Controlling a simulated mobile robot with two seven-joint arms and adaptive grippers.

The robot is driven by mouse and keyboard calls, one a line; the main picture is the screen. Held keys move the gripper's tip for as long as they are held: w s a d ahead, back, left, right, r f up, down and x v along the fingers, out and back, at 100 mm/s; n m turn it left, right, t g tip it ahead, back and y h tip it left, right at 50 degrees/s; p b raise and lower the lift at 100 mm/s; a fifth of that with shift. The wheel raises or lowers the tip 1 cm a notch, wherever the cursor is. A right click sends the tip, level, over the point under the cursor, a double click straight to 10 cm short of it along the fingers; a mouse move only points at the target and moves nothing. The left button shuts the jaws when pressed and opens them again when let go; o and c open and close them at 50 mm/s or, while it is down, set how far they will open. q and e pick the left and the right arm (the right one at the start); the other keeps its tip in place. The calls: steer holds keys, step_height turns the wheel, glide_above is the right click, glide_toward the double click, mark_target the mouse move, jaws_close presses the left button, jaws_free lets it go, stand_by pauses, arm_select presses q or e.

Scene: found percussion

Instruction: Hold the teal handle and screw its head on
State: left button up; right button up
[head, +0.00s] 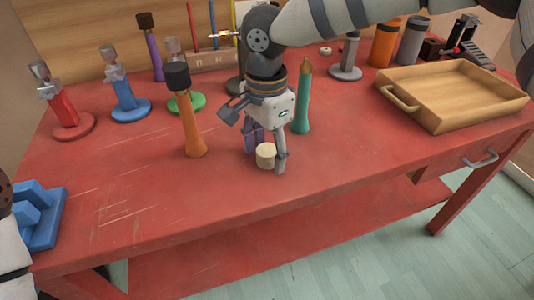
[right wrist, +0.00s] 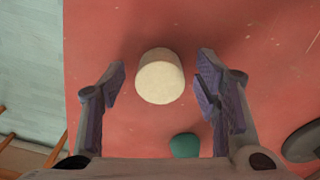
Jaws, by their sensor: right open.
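The teal handle (head: 303,105) stands upright on the red table, with a bare brownish tip and no head on it. Its rounded teal end also shows in the right wrist view (right wrist: 184,145). A short cream cylinder (head: 265,158), which looks like a mallet head, stands on the table in front and to the left of the handle. My right gripper (head: 267,150) points down over the cylinder, fingers open on either side of it. In the right wrist view the cylinder (right wrist: 160,78) sits between the finger pads with gaps on both sides. My left gripper is not in view.
An orange handle with a dark head (head: 190,125) stands left of my right gripper. Red (head: 70,120), blue (head: 125,108) and green (head: 186,103) stands are farther left. A wooden tray (head: 480,115) lies at right, and a blue block (head: 45,220) at front left. The front middle is clear.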

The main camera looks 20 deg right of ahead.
steer(key=shift+c, duration=0.3)
steer(key=c, duration=1)
steer(key=shift+c, duration=0.2)
steer(key=shift+w+r, duration=0.1)
steer(key=shift+r, duration=0.35)
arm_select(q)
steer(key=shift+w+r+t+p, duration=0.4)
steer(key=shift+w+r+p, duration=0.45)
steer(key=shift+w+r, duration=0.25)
arm_select(e)
steer(key=s+a+r, duration=0.9)
steer(key=s+r, duration=0.2)
steer(key=r, duration=0.1)
